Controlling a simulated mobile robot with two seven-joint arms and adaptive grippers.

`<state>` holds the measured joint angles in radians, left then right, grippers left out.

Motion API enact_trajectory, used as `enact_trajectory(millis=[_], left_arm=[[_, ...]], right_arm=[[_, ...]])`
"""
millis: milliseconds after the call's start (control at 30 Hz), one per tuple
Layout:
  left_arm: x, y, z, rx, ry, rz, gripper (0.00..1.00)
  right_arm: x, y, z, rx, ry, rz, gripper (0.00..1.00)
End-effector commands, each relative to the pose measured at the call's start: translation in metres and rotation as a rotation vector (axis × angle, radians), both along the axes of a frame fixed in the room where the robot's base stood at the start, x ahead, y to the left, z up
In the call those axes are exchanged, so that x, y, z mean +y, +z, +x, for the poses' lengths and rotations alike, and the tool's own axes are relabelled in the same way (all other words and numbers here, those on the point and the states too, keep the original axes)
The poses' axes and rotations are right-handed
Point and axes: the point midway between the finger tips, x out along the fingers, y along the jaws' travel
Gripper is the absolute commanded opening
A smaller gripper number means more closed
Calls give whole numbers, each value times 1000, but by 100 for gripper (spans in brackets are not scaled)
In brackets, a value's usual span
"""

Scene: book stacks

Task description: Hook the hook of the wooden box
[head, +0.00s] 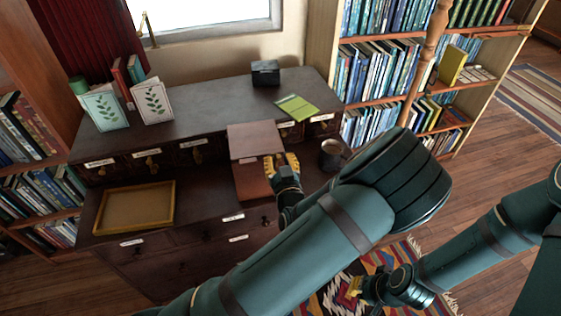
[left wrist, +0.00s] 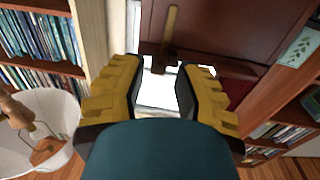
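The brown wooden box (head: 254,140) stands on the desk, its upper part raised at the back above the lower part. In the left wrist view the box's dark red-brown panel (left wrist: 225,25) fills the top, with a thin brass hook (left wrist: 170,25) hanging on it. My left gripper (head: 283,168) is at the right side of the box in the head view. In the left wrist view its yellow fingers (left wrist: 160,95) are apart with nothing between them, and the hook is just beyond the tips. My right gripper (head: 355,287) is low over the patterned rug, small and apart from the box.
A mug (head: 332,154) stands right of my left gripper. A yellow-edged tray (head: 176,206) lies left of the box. Leaf-patterned bookends (head: 104,108), a green card (head: 298,107) and a black box (head: 265,72) are on the raised back shelf.

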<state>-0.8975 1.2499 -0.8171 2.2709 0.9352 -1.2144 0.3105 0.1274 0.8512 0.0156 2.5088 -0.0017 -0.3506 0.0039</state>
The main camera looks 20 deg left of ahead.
Motion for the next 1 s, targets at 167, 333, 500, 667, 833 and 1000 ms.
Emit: enact_trajectory(millis=[167, 333, 500, 667, 833, 1000], left_arm=[[-1, 0, 0, 1, -2, 0, 45], [-1, 0, -1, 1, -3, 0, 45], [-9, 0, -12, 2, -5, 0, 45], [-25, -1, -37, 3, -6, -1, 45], [-43, 0, -68, 2, -6, 0, 45], [-56, 0, -90, 1, -4, 0, 45]], right_arm=[[0, 0, 0, 0, 0, 0, 0], [0, 0, 0, 0, 0, 0, 0], [0, 0, 0, 0, 0, 0, 0], [0, 0, 0, 0, 0, 0, 0], [0, 0, 0, 0, 0, 0, 0], [0, 0, 0, 0, 0, 0, 0]])
